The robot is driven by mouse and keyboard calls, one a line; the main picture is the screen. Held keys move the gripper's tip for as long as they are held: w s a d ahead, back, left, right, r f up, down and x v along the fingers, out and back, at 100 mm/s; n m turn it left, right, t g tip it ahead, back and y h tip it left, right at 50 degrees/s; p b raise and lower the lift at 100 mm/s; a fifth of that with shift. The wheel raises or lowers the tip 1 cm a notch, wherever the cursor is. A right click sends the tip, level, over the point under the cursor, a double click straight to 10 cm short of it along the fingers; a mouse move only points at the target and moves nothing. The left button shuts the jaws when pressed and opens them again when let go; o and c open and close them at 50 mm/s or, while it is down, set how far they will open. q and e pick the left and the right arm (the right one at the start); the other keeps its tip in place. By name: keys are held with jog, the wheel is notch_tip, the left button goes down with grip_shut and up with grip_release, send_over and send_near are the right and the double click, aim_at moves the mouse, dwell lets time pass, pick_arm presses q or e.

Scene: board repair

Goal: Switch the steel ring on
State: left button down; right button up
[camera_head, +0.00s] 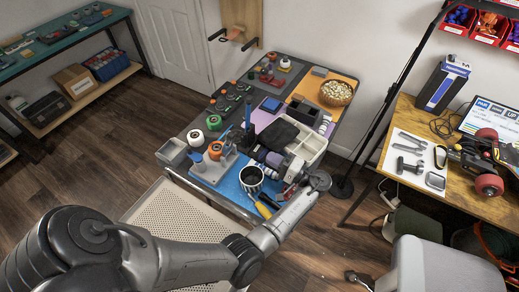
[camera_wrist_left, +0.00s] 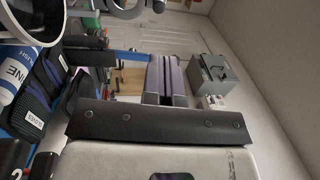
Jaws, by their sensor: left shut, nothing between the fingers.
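I cannot pick out a steel ring or its switch in either view. My left gripper (camera_head: 257,153) reaches in over the right part of the grey bench, its fingers pointing left. Its purple-edged fingers also show in the left wrist view (camera_wrist_left: 164,58), shut with nothing between them. The fingertips are close to a blue upright post (camera_head: 248,115) in the head view; I cannot tell whether they touch. A blue and grey bench device (camera_head: 212,165) stands to their left. My gripper and wrist hide part of the bench behind them. My right gripper is not in view.
A striped mug (camera_head: 251,178) stands on the blue mat near the bench's front edge; its rim shows in the wrist view (camera_wrist_left: 32,20). A white tray (camera_head: 311,145) and a bowl (camera_head: 336,92) lie beyond the gripper.

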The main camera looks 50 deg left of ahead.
aim_at(234, 137)
pick_arm(q)
jog(key=p+x, duration=0.3)
jog(key=x, duration=1)
